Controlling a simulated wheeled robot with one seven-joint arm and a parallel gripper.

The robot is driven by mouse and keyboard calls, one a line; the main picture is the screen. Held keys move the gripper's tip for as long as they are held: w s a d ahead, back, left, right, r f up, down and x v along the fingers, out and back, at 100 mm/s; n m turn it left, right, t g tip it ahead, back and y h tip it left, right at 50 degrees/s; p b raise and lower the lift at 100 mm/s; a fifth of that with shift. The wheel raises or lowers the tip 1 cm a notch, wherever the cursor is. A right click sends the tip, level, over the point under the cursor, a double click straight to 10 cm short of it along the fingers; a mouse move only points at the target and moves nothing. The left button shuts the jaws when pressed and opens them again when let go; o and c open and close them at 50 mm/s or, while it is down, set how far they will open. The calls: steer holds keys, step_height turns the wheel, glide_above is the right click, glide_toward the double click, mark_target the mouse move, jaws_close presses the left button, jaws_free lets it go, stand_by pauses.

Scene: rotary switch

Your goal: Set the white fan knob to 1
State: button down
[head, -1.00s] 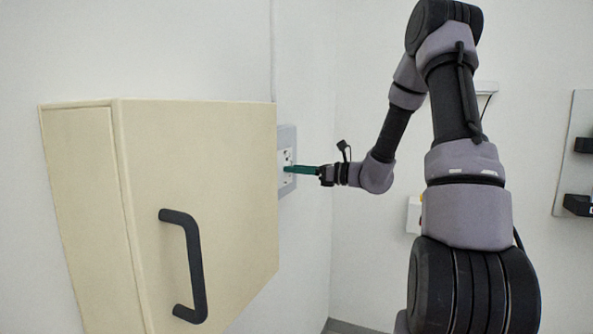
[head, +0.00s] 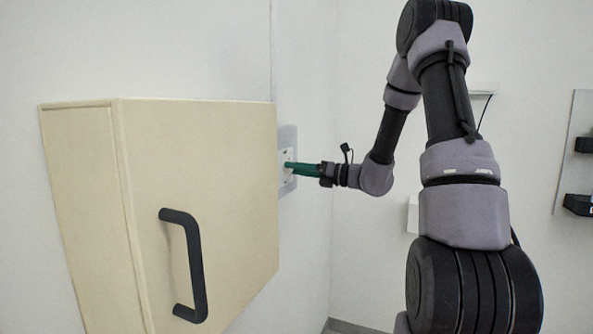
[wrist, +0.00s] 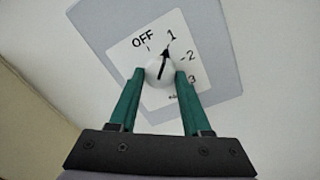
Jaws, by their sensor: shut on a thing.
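The white fan knob (wrist: 156,76) sits on a white dial plate (wrist: 122,54) marked OFF, 1, 2 and 3. Its black pointer is tilted up and to the right in the wrist view, with the tip near the 1 mark. My gripper (wrist: 160,75) has its two green fingers on either side of the knob and is shut on it. In the head view my gripper (head: 290,166) reaches the wall plate (head: 287,140) from the right; the knob is too small to make out there.
A cream wall cabinet (head: 236,190) with a black handle (head: 195,265) stands out from the wall just left of the plate. A shelf panel (head: 573,150) is at the far right. Space between the plate and my arm's column is open.

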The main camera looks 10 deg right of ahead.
steer(key=shift+c, duration=1.8)
jaws_free()
steer(key=v, duration=1.1)
steer(key=shift+r, duration=0.1)
